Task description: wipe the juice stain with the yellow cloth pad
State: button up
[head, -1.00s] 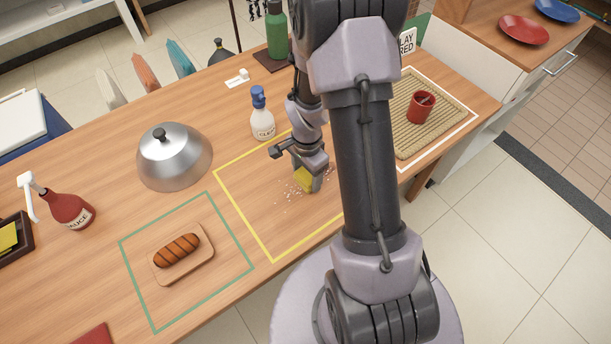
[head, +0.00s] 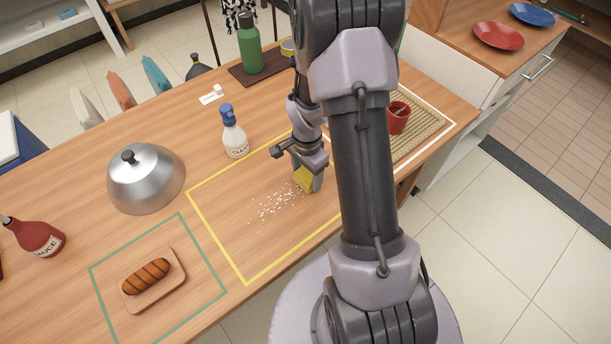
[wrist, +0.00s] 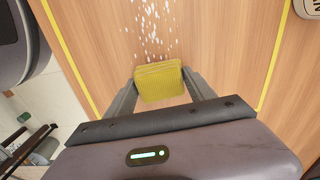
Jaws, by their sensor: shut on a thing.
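The yellow cloth pad (head: 303,179) is held between the fingers of my gripper (head: 309,182), low at the table inside the yellow outline. In the wrist view the pad (wrist: 160,88) sits upright between the two fingers of my gripper (wrist: 160,80). I see no clear juice stain; a scatter of small white specks (head: 277,204) lies on the wood just left of the pad. In the wrist view the specks (wrist: 152,25) run up from the pad. I cannot tell whether the pad touches the wood.
The yellow outline (head: 218,240) encloses mostly bare wood. A cleaner bottle (head: 234,138) stands behind it. A metal dome (head: 146,183) and a sausage on a board (head: 174,290) are to the left. A red cup (head: 398,117) stands on a woven mat (head: 425,125) at right.

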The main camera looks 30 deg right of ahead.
jog(key=shift+d, duration=0.4)
jog(key=shift+d+r+p, duration=0.25)
jog(key=shift+p, duration=0.15)
jog(key=r+p, duration=0.1)
jog(key=r, duration=0.2)
jog(key=shift+a, duration=0.2)
jog(key=shift+r+p, duration=1.85)
jog(key=shift+r, duration=0.55)
